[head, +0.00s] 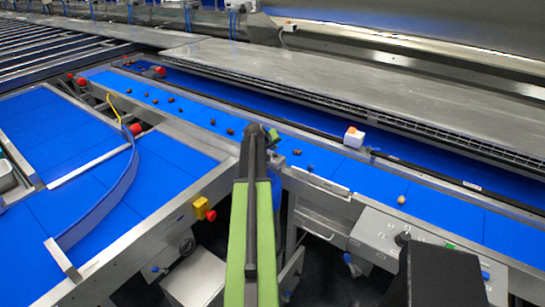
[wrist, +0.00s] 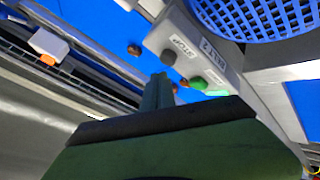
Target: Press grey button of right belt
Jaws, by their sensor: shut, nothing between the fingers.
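In the wrist view, a grey box (wrist: 208,51) carries a label that seems to read BELT 2. Its grey button (wrist: 168,57) sits beside a STOP label, and a green button (wrist: 197,83) is nearby on the same box. My gripper (wrist: 159,84) is shut and empty, its tip just below the grey button in the picture and left of the green one. I see no clear contact with either button. In the head view, my gripper (head: 258,133) reaches over the blue belt (head: 335,172); the grey button cannot be made out there.
Several dark dates (head: 171,100) lie on the belt. A white block with an orange top (head: 354,138) stands at its far edge. A yellow box with a red button (head: 203,208) is left of my arm. A blue perforated basket (wrist: 245,14) is close to the grey box.

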